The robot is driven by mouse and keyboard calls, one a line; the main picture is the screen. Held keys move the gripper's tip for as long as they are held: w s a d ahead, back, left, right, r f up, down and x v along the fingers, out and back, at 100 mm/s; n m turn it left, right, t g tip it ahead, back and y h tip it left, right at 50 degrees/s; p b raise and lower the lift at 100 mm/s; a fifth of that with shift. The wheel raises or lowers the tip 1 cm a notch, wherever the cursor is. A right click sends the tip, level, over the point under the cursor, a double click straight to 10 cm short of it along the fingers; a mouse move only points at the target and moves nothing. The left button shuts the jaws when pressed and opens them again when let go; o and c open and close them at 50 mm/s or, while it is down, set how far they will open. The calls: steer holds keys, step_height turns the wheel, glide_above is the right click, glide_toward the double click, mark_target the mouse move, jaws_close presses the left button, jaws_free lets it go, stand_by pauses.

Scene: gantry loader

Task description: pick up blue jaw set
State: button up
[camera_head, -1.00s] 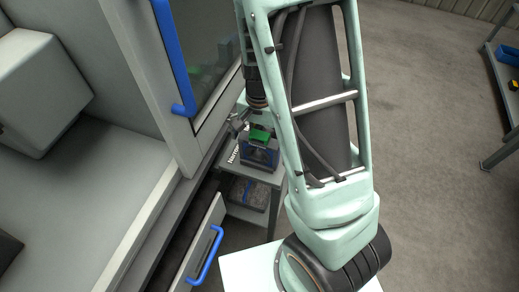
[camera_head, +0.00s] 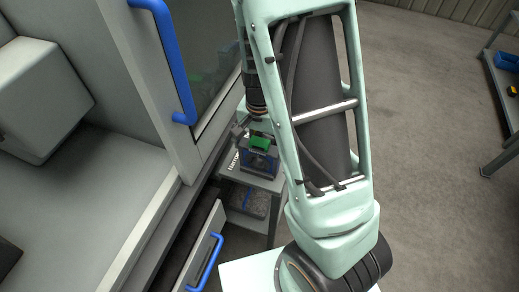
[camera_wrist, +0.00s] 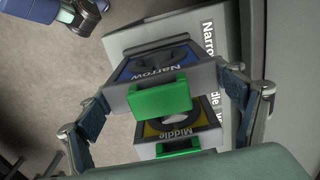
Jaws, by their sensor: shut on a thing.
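The blue jaw set, marked "Narrow" (camera_wrist: 165,68), is a grey block with a blue top face and a green front tab (camera_wrist: 159,96). My gripper (camera_wrist: 168,92) is shut on its two sides, one finger at the left and one at the right. The block looks larger and nearer than the yellow jaw set marked "Middle" (camera_wrist: 173,130), which lies below it in the picture and is partly covered. Whether the blue set is clear of its stand I cannot tell. In the head view the green tab (camera_head: 260,142) shows beside my arm; the fingers are mostly hidden.
A grey stand (camera_head: 232,177) with printed labels carries the jaw sets, and has a lower shelf. A machine with a blue-handled door (camera_head: 178,70) stands close on its left. A drawer with a blue handle (camera_head: 206,265) is in front. Open floor lies to the right.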

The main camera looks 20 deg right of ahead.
mark_target(259, 141)
steer(key=shift+r+p, duration=0.55)
steer(key=shift+r, duration=0.25)
steer(key=shift+r+p, duration=0.9)
steer(key=shift+r, duration=0.05)
steer(key=s+d+r+p, duration=0.3)
steer(key=s+r, duration=1)
steer(key=r, duration=0.1)
steer(key=shift+s+r, duration=0.25)
steer(key=shift+s+d, duration=0.1)
steer(key=shift+s, duration=0.05)
